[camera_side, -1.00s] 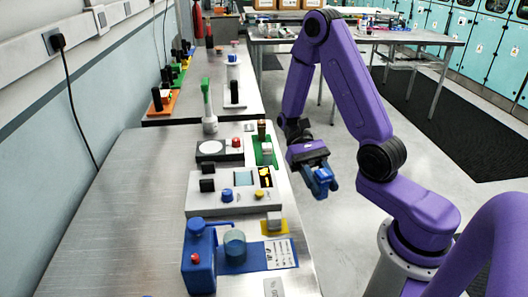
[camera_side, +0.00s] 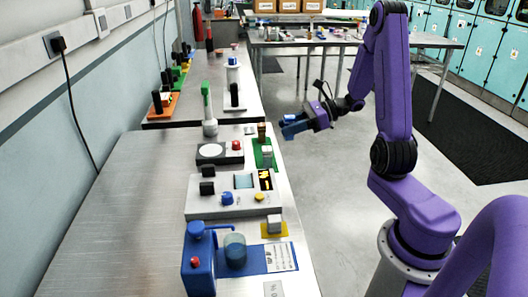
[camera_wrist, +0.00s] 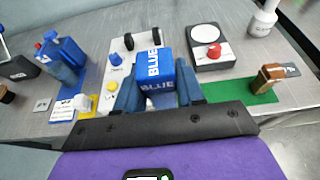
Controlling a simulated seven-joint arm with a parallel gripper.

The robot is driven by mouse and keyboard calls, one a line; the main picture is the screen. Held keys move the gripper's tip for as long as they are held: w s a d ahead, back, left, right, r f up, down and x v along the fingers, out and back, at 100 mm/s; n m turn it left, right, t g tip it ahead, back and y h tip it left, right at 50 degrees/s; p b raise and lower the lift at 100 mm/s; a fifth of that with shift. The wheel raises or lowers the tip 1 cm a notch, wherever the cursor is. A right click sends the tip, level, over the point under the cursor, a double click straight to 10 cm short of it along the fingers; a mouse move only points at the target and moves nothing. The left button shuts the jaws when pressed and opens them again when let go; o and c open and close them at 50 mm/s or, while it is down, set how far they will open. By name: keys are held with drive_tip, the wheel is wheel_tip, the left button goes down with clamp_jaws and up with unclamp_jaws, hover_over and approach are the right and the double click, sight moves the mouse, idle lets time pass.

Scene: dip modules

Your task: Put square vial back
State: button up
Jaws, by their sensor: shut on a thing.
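My gripper (camera_side: 288,128) is shut on a square vial with a blue top marked BLUE (camera_wrist: 155,65). It holds the vial in the air beyond the right edge of the near bench, level with the green mat (camera_side: 258,148). In the wrist view the blue fingers (camera_wrist: 158,98) close on both sides of the vial, and its lower part is hidden.
On the near bench are a white button panel (camera_side: 214,207), a round-plate device with a red knob (camera_side: 211,153), a blue jug (camera_side: 198,270) and a beaker (camera_side: 235,250). A green-topped white bottle (camera_side: 209,126) stands behind. The bench's left side is clear.

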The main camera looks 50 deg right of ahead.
drive_tip(key=w+d+f, duration=0.1)
drive_tip(key=w+f, duration=0.2)
drive_tip(key=w, duration=0.1)
drive_tip(key=w+d+f, duration=0.1)
drive_tip(key=w+f, duration=0.2)
drive_tip(key=w, duration=0.1)
drive_tip(key=w+d+f, duration=0.2)
drive_tip(key=w+f, duration=0.1)
drive_tip(key=w, duration=0.1)
drive_tip(key=shift+w+f, duration=0.2)
drive_tip(key=shift+w, duration=0.1)
drive_tip(key=shift+w+d+f, duration=0.1)
drive_tip(key=shift+w+f, duration=0.1)
drive_tip(key=shift+f, duration=1.55)
drive_tip(key=o, duration=1.1)
drive_tip(key=shift+f, duration=0.1)
